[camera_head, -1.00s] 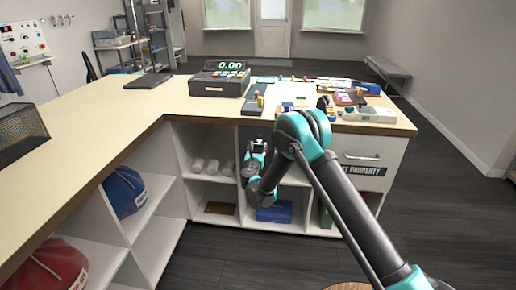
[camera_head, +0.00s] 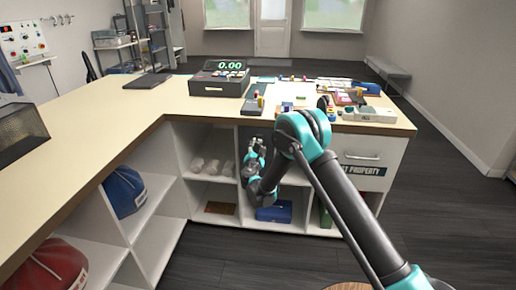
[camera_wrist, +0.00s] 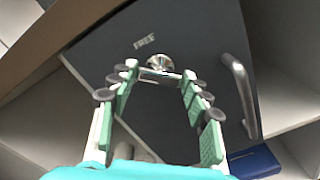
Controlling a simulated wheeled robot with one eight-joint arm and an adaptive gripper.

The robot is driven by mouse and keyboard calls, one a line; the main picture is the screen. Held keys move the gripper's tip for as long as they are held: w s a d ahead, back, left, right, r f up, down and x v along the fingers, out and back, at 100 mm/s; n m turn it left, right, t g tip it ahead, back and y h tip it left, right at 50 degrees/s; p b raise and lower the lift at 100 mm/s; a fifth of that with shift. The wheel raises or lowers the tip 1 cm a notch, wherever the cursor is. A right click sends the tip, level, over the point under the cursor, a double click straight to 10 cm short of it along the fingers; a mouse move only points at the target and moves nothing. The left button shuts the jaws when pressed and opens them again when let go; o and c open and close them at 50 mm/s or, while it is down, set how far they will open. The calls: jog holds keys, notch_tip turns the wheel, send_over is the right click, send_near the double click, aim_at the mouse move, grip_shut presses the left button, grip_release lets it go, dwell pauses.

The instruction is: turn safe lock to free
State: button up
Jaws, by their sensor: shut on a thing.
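The safe's dark grey door (camera_wrist: 205,45) fills the wrist view and looks tilted there. The word FREE (camera_wrist: 144,42) is printed in white near its upper edge. Just below the word is the silver lock knob (camera_wrist: 160,60). My gripper (camera_wrist: 162,75) has one finger on each side of the knob's grip bar and is shut on it. A silver bar handle (camera_wrist: 239,90) stands on the door to the right, apart from my fingers. In the head view my gripper (camera_head: 256,146) is at the compartment under the counter, and my arm hides most of the safe.
The counter (camera_head: 130,108) overhangs the compartments, with a cash register (camera_head: 219,80) and small items on top. A drawer (camera_head: 368,155) is at right. A blue box (camera_head: 273,212) lies on the lower shelf. White rolls (camera_head: 208,166) lie left of my gripper. Floor at right is clear.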

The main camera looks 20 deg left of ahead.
jog(key=m, duration=0.4)
jog(key=shift+m, duration=0.3)
jog(key=shift+d+f+m, duration=0.1)
jog(key=shift+m, duration=2.4)
jog(key=o, duration=1.2)
jog(key=shift+c, duration=0.2)
jog(key=v, duration=1.2)
